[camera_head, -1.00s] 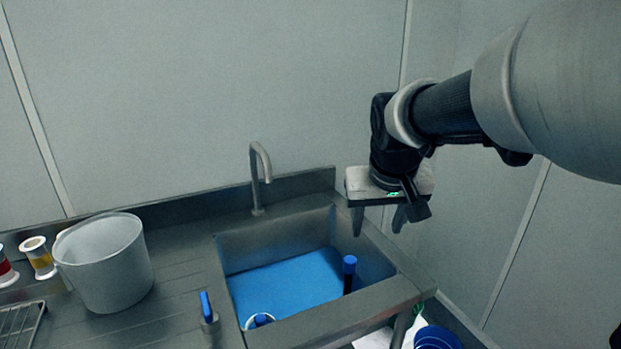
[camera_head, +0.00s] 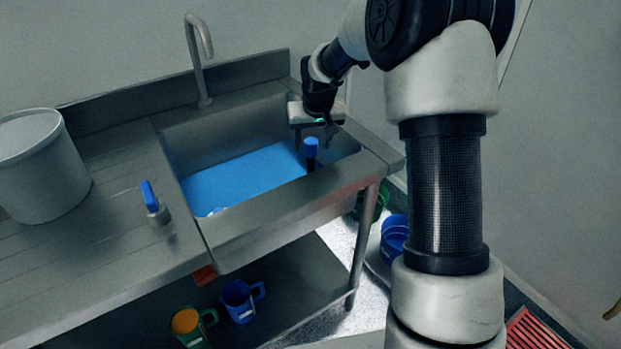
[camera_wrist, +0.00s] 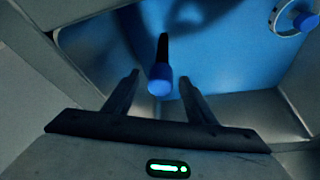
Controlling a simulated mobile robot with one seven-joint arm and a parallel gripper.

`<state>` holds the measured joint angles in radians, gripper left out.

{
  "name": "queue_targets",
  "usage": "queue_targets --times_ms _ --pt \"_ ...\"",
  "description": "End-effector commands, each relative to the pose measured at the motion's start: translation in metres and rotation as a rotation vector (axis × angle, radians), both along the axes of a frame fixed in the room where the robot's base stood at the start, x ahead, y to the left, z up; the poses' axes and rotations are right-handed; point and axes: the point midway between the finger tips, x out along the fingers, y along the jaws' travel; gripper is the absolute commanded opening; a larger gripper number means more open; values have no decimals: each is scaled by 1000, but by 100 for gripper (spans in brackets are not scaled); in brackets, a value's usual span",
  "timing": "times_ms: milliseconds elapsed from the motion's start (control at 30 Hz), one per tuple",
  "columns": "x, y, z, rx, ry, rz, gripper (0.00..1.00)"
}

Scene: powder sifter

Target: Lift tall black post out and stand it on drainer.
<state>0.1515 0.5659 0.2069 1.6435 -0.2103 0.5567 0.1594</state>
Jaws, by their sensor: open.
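The tall black post (camera_head: 311,163) with a blue cap stands in the sink, near its right end. In the wrist view its blue cap (camera_wrist: 160,82) and black shaft (camera_wrist: 163,48) show beyond my gripper, in line with the gap between the fingers. My gripper (camera_head: 313,146) is open and empty, over the right part of the sink. Its two fingers (camera_wrist: 155,83) are spread apart. The sink (camera_head: 285,207) has a blue floor or blue liquid inside. The ribbed metal drainer (camera_head: 110,185) lies left of the sink. The lower end of the post is hidden.
A tap (camera_head: 198,65) rises behind the sink. A large white bucket (camera_head: 42,170) and a small blue-handled valve (camera_head: 153,203) stand on the drainer side. A white ring with a blue piece (camera_wrist: 289,20) is in the sink. Mugs (camera_head: 240,300) sit on the shelf below.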

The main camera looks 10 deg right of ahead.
Motion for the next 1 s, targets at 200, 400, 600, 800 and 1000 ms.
queue_targets --times_ms 200,400,600,800,1000 --pt "7 0 -18 -1 0 1 51" --pt "14 1 -34 0 1 1 51" --pt "26 2 -61 0 1 0 51" --pt "29 2 -65 0 -1 1 51" --pt "28 2 -65 0 0 1 31"
